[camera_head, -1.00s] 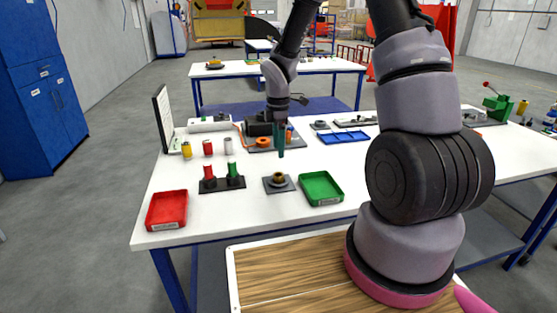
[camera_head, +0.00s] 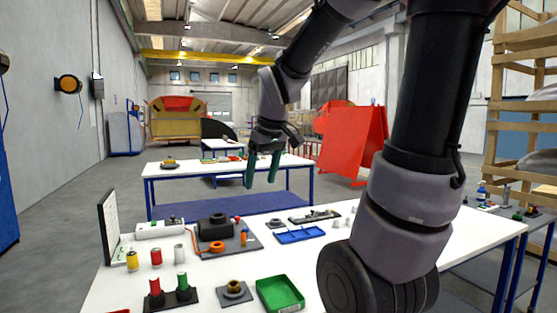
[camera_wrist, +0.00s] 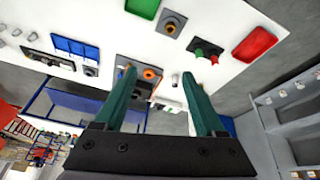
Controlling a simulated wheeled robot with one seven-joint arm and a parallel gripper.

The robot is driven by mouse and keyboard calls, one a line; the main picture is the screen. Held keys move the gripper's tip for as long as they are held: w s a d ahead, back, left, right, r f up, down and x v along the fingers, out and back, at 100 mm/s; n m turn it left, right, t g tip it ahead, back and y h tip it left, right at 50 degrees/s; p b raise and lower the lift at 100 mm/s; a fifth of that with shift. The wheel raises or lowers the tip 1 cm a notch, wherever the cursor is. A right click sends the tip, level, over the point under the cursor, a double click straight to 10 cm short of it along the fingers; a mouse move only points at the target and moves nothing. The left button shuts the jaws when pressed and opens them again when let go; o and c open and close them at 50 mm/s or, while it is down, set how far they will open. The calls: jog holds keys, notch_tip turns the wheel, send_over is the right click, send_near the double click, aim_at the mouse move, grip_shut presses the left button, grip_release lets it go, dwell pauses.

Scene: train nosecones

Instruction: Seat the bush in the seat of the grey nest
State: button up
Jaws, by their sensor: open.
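The bush (camera_head: 234,285) is a small brass-brown ring. It stands on the grey nest (camera_head: 247,297), a square dark grey plate near the front of the white table. Both also show at the top of the wrist view, the bush (camera_wrist: 170,28) on the nest (camera_wrist: 180,18). I cannot tell how deep the bush sits or whether it is level. My gripper (camera_head: 262,168) is open and empty, with its two green fingers apart, raised well above the table. In the wrist view my gripper (camera_wrist: 158,74) has nothing between its fingers.
A green tray (camera_head: 280,306) lies right of the nest. A stand with red and green pegs (camera_head: 168,298) is at its left. Behind are a black fixture with an orange ring (camera_head: 217,246), a blue tray (camera_head: 299,236) and several small cylinders. The air around my gripper is clear.

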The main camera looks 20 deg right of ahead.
jog(key=s+r+m+t+y, duration=0.1)
jog(key=s+r+m, duration=0.4)
jog(key=s, duration=0.5)
jog(key=shift+d+r+m+t, duration=0.3)
jog(key=shift+m+t, duration=0.6)
jog(key=shift+m, duration=0.4)
